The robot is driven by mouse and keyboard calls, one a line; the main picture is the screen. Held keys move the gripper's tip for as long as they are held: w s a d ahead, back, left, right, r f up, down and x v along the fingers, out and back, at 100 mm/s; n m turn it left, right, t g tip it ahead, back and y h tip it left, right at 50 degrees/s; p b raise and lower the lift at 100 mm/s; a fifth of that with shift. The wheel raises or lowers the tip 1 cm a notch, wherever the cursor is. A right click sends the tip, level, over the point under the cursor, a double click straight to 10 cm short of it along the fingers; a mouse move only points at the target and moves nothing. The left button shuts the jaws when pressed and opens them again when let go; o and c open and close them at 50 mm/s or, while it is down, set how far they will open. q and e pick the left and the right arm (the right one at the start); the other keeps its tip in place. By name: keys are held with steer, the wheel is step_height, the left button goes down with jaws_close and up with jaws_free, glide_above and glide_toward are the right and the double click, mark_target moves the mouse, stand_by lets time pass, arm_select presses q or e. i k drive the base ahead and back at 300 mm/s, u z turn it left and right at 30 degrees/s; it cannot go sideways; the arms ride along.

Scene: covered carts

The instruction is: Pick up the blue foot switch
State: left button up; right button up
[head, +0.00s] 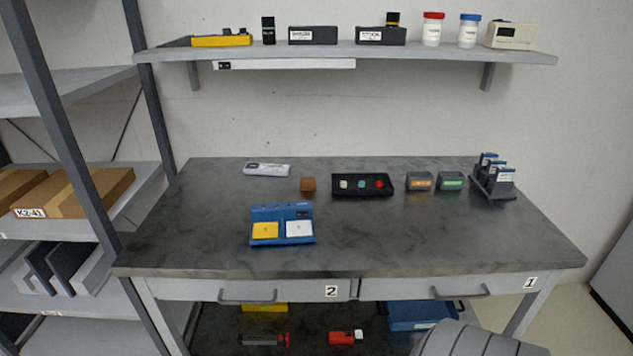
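A blue device with a yellow pad and a white pad side by side (282,212) lies on the table's left-centre, near the front; it looks like the blue foot switch. Its raised blue back edge faces the wall. Nothing touches it. Another blue object (415,315) lies on the lower shelf under the table, partly hidden by a rounded grey part of my own body. Neither of my grippers is in view.
The grey table (400,235) also bears a brown block (308,184), a black tray (362,194) with coloured pieces, two small boxes and a dark rack (492,190). A loaded wall shelf (350,51) hangs above. A storage rack (75,115) stands left. The table's front right is clear.

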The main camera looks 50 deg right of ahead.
mark_target(280, 212)
steer(key=z, duration=0.9)
steer(key=i, duration=0.85)
steer(key=z, duration=0.75)
